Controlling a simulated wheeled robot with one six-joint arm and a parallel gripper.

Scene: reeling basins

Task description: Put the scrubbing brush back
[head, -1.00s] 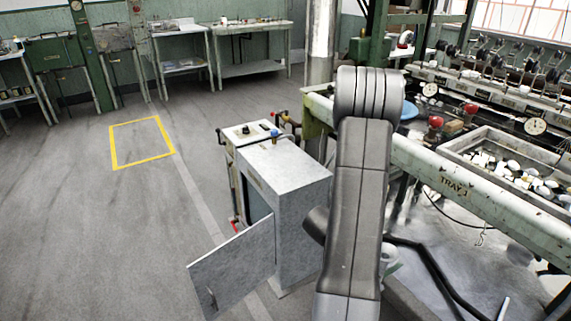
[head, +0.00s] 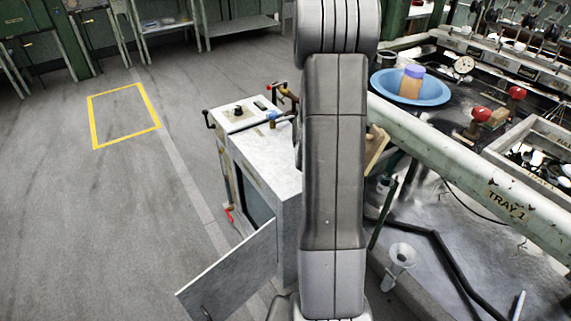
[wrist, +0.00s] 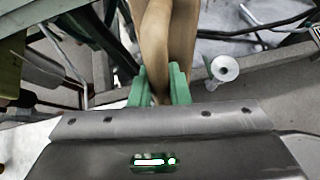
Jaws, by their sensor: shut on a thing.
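My gripper (wrist: 160,90) shows in the wrist view, with its green fingers shut on a long tan wooden piece. This looks like the handle of the scrubbing brush (wrist: 153,40). It runs up and out of the wrist picture, so its far end and any bristles are hidden there. In the head view, part of the tan wooden brush (head: 375,150) shows just right of my arm, beside the green-white rail. My arm hides the gripper and the rest of the brush in that view.
A grey cabinet (head: 262,160) stands left of my arm with its door (head: 230,275) open. A blue basin (head: 440,93) holds an orange and purple bottle (head: 411,80). The TRAY 1 rail (head: 450,160) runs at right. A white funnel-like piece (head: 401,255) stands below it. Floor at left is clear.

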